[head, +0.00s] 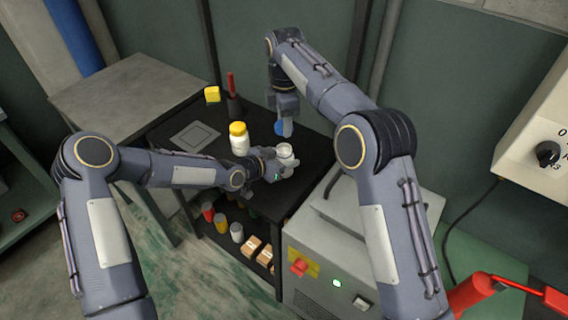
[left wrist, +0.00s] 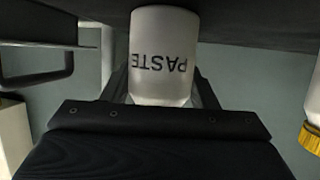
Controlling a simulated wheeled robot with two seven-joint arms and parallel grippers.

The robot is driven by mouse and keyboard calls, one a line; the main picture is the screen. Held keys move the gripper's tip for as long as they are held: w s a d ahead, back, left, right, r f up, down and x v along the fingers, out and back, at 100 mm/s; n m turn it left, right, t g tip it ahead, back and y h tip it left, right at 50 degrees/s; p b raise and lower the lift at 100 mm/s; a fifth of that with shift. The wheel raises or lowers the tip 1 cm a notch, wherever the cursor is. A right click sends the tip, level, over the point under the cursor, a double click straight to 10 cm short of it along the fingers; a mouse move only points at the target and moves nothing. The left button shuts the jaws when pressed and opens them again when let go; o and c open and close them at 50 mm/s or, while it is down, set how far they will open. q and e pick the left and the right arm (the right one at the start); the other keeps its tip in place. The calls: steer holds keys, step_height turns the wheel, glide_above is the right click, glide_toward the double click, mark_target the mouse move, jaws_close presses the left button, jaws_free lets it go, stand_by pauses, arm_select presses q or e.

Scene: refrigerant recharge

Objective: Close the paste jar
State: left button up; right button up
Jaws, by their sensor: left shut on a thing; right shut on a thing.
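The paste jar (head: 287,152) is a small pale jar at the right part of the black table. In the left wrist view it is white (left wrist: 162,40), with PASTE printed upside down. My left gripper (head: 284,168) is shut around the jar's side. My right gripper (head: 286,118) points down behind the jar and a little above it in the picture. It is shut on a blue round lid (head: 280,129), which is apart from the jar. The lid is partly hidden by the fingers, and the jar's top looks uncovered.
A white jar with a yellow lid (head: 239,139) stands left of the paste jar. A yellow block (head: 212,94) and a dark holder with a red handle (head: 231,84) stand behind. A flat grey plate (head: 194,137) lies at the left of the black table (head: 255,110).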

arm_select(q)
steer(key=c, duration=0.5)
steer(key=shift+o, duration=0.2)
arm_select(e)
steer(key=shift+f, duration=0.1)
glide_above(284, 151)
steer(key=shift+d+f, duration=0.1)
steer(key=shift+f, duration=2.3)
steer(key=shift+f, duration=0.9)
steer(key=shift+f, duration=0.6)
arm_select(q)
jaws_close()
arm_select(e)
steer(key=m, duration=0.3)
